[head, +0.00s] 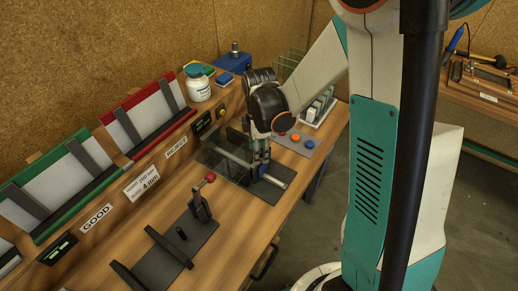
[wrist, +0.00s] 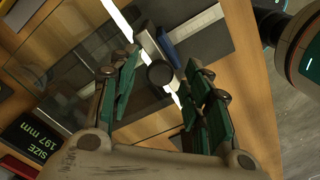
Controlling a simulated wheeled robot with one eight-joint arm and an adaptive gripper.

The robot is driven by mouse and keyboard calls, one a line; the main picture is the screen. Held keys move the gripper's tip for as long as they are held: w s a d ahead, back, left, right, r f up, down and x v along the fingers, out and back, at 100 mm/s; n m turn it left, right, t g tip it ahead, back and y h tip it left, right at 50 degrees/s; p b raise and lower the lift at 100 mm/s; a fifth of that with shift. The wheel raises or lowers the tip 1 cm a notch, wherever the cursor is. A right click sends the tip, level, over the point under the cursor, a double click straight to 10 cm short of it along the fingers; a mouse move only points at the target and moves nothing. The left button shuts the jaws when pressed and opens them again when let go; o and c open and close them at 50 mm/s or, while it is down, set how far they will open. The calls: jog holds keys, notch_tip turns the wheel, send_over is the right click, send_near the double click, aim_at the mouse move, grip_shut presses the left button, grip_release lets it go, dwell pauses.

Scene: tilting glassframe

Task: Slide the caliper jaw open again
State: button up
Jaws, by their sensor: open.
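The caliper stands on a dark plate (head: 273,189) on the bench. In the wrist view it shows a light grey bar (wrist: 200,23), a grey block beside a blue piece, and a round black knob (wrist: 160,74). The moving jaw itself is hard to make out. My gripper (wrist: 163,68) has its green-padded fingers apart, one on each side of the knob. I cannot tell whether either finger touches it. In the head view my gripper (head: 259,165) reaches down over the caliper and hides much of it. A transparent pane (wrist: 75,65) lies left of the caliper.
A display (wrist: 35,137) reads SIZE 197 mm. A red-knobbed clamp (head: 201,200) stands nearer on the bench. Green GOOD tray (head: 65,190) and red REJECT tray (head: 150,115) line the back, with a white jar (head: 197,86). Coloured buttons (head: 296,138) sit right of my gripper.

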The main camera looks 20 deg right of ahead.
grip_shut()
jog(key=s+d, duration=0.4)
jog(key=s, duration=0.1)
jog(key=shift+s+b, duration=0.25)
jog(key=shift+b, duration=0.2)
grip_release()
jog(key=shift+r, duration=0.1)
notch_tip(320, 180, up, 12)
jog(key=shift+s, duration=0.1)
dwell(0.5)
